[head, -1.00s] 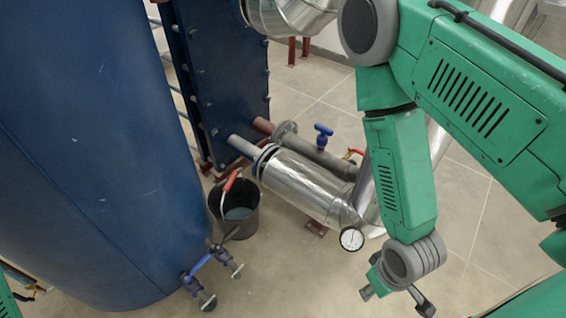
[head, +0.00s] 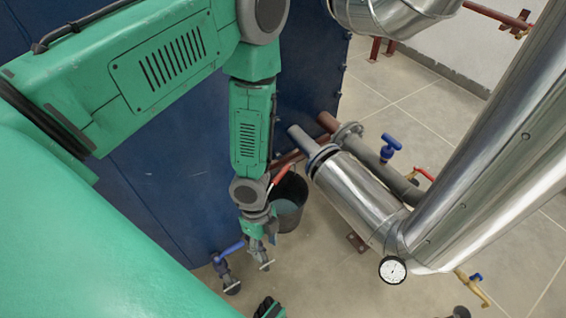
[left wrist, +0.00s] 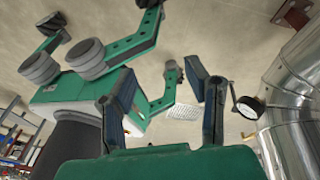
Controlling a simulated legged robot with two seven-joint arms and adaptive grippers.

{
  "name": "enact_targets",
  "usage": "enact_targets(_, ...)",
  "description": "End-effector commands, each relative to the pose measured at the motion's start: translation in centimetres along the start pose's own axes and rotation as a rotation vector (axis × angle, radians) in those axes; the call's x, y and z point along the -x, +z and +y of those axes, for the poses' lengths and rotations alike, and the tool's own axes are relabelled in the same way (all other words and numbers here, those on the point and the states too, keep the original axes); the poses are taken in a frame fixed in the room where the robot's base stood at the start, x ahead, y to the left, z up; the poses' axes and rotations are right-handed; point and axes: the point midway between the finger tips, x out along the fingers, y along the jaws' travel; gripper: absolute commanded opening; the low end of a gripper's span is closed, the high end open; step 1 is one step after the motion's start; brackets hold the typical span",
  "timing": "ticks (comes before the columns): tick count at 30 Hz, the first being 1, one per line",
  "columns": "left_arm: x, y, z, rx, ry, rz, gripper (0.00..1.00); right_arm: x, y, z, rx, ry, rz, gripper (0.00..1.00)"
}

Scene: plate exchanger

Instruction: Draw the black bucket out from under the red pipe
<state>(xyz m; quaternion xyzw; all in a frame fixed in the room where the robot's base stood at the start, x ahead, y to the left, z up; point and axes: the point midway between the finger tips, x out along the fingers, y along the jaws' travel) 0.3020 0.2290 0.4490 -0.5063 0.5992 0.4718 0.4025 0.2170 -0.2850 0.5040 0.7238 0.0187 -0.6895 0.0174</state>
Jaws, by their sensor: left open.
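The black bucket (head: 288,212) stands on the floor in the head view, its left side hidden by my left arm. A red grip (head: 281,174) shows at its rim. A short red-brown pipe (head: 327,122) comes out of the blue plate unit behind and to the right of the bucket; I cannot tell whether it is the task's red pipe. My left gripper (head: 262,245) is open, pointing down just left of and in front of the bucket. Its two fingers, with nothing between them, also show in the left wrist view (left wrist: 168,105). My right gripper is not clearly seen.
A silver insulated pipe (head: 362,200) with a dial gauge (head: 392,270) lies right of the bucket. A blue-handled valve (head: 229,270) stands in front, close to my gripper. Another blue valve (head: 388,148) sits behind the silver pipe. Open floor lies in front of the bucket.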

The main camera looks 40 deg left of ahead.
Motion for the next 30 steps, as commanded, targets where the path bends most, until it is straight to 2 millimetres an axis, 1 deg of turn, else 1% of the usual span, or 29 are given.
enact_targets(1,-0.2,1.4,-2.1,-0.184,-0.008,-0.041,0.43,0.0,0.0,0.0,0.0,0.0,0.0,0.31)
enact_targets(2,-0.2,2.2,-3.4,-0.299,-0.011,-0.073,0.43,0.0,0.0,0.0,0.0,0.0,0.0,0.31)
enact_targets(3,-0.1,3.5,-5.2,-0.453,-0.019,-0.12,0.43,-0.1,0.0,0.0,0.0,0.0,0.0,0.31)
enact_targets(5,0.3,5.4,-8.3,-0.672,-0.033,-0.206,0.43,-0.1,0.0,0.0,0.0,0.0,0.0,0.31)
enact_targets(6,0.7,6.7,-10.4,-0.806,-0.044,-0.269,0.43,-0.1,0.0,0.0,0.0,0.0,0.0,0.31)
enact_targets(8,1.5,8.2,-13.5,-0.991,-0.059,-0.368,0.43,-0.1,0.0,0.0,0.001,0.0,0.0,0.31)
enact_targets(9,2.2,9.1,-15.5,-1.1,-0.066,-0.435,0.43,-0.1,0.0,0.0,0.001,0.0,0.0,0.31)
enact_targets(12,4.0,10.6,-19.8,-1.318,-0.076,-0.589,0.43,-0.1,0.0,0.0,0.001,0.0,0.0,0.31)
enact_targets(15,5.5,11.3,-22.7,-1.455,-0.08,-0.703,0.43,-0.1,0.0,0.0,0.001,0.0,0.0,0.31)
enact_targets(18,6.3,11.7,-24.2,-1.526,-0.079,-0.765,0.43,-0.2,0.0,0.0,0.001,0.0,0.0,0.31)
enact_targets(21,6.0,12.1,-24.9,-1.548,-0.079,-0.783,0.43,-0.5,0.1,0.0,0.0,0.0,0.0,0.31)
enact_targets(26,3.9,13.2,-26.0,-1.549,-0.08,-0.779,0.43,-1.6,0.1,0.0,0.0,0.0,0.0,0.31)
enact_targets(30,1.6,14.3,-27.5,-1.547,-0.082,-0.777,0.43,-3.0,0.2,0.0,0.0,0.0,0.0,0.31)
